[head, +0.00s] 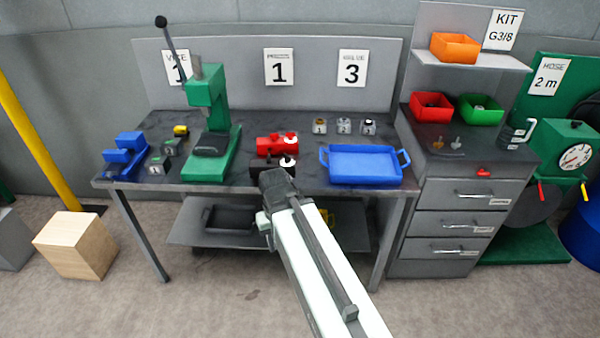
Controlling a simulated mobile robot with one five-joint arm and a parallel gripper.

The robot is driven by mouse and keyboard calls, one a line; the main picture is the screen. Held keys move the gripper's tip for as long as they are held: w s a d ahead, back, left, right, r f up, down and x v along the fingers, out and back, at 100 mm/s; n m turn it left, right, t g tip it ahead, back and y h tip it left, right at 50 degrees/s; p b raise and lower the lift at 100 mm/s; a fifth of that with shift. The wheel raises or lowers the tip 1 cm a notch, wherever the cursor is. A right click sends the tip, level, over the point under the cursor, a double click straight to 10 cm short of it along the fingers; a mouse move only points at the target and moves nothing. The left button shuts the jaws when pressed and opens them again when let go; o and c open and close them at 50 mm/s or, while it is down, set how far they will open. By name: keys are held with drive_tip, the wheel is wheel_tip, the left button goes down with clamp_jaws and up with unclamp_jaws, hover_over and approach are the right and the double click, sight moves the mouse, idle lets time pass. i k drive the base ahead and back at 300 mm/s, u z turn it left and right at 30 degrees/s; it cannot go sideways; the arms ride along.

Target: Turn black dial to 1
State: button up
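A black block (262,165) with a white round dial (287,162) on its right end sits near the front edge of the grey workbench, just in front of a red block (270,146) with a similar white dial (290,138). The marks on both dials are too small to read. My gripper (276,182) is at the end of my arm, low in front of the black block, and overlaps its lower part in the picture. Its fingers are seen from behind, so whether it is open or shut does not show. It appears apart from the dial, though depth is hard to judge.
A blue tray (365,178) lies right of the dials, with several small numbered pieces (344,127) behind it. A green press (210,110) stands to the left, beside a blue vise-like fixture (128,150). Wall cards (279,68) hang behind. Drawers (462,194) stand at right.

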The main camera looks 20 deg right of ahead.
sight(288, 159)
drive_tip(key=z, duration=0.05)
drive_tip(key=k, duration=0.45)
drive_tip(key=z, duration=0.25)
drive_tip(key=i, duration=1.05)
drive_tip(key=u, duration=2.9)
drive_tip(key=k, duration=1.05)
drive_tip(key=z, duration=0.5)
